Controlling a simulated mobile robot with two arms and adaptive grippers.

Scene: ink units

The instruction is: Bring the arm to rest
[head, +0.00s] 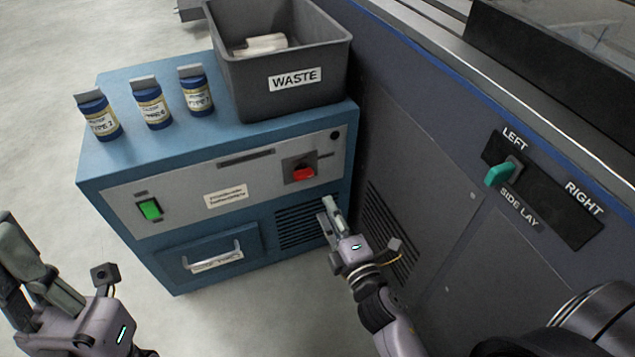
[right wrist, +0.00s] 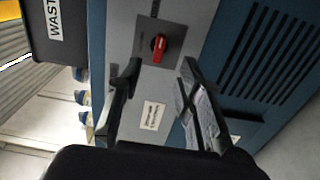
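My right gripper (head: 331,212) is in front of the blue cabinet's lower right vents in the head view, with nothing held. In the right wrist view its two fingers (right wrist: 160,72) stand apart, with the cabinet's grey panel and red rotary switch (right wrist: 158,46) seen beyond them. The red switch also shows in the head view (head: 303,174), above the gripper, and no finger covers it there. My left gripper (head: 22,275) is at the lower left over the floor, its fingers apart and empty.
The blue cabinet (head: 110,196) carries a grey WASTE bin (head: 245,95) and several blue ink cans (head: 152,104). It has a green switch (head: 150,209) and a drawer handle (head: 213,260). A dark machine wall with a teal side-lay lever (head: 500,174) stands on the right. Floor at left is clear.

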